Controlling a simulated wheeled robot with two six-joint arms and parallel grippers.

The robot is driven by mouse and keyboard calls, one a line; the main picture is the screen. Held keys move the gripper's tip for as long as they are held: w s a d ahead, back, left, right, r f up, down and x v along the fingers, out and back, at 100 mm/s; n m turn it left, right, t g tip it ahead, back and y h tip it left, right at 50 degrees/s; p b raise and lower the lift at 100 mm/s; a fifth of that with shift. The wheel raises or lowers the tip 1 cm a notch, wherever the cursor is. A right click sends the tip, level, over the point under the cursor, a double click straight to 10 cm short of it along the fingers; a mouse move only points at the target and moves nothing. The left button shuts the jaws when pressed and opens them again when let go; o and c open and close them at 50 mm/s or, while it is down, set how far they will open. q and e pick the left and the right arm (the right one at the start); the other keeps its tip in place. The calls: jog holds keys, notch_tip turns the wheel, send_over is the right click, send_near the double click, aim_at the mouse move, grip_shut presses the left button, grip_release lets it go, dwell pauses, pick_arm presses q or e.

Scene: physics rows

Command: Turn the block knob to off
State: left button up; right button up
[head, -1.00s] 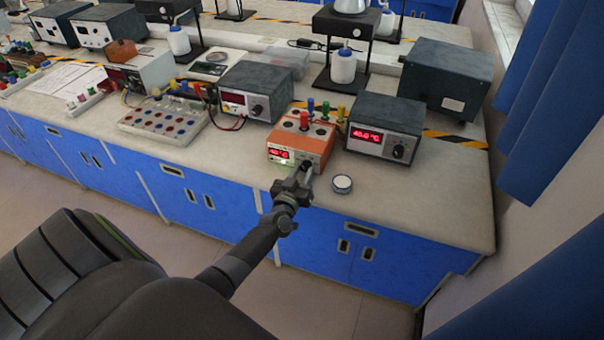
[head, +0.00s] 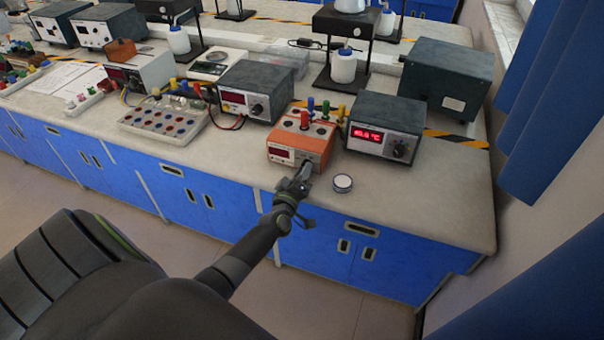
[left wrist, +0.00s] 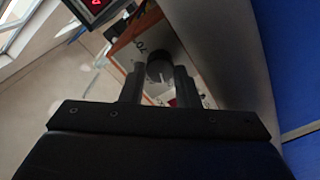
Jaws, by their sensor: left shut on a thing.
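The orange block (head: 314,145) stands near the front edge of the bench, with coloured plugs on its top. Its small front display (head: 280,155) is dark. My left gripper (head: 305,172) is at the right part of the block's front face. In the left wrist view my left gripper (left wrist: 160,88) is shut on the dark round knob (left wrist: 159,68), with one finger on each side of it. The block's light front panel (left wrist: 125,50) shows behind the knob. In the head view the gripper mostly hides the knob. My right gripper is not in view.
A grey instrument (head: 385,130) with a lit red display stands right of the block. Another grey instrument (head: 256,90) stands to its left. A small round white-topped item (head: 342,182) lies close right of my gripper. The bench's front right area (head: 430,205) is clear.

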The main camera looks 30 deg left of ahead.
pick_arm(q)
jog(key=shift+n, duration=0.7)
jog(key=o, duration=1)
jog(key=shift+c, duration=0.2)
jog(key=shift+s+f, duration=0.1)
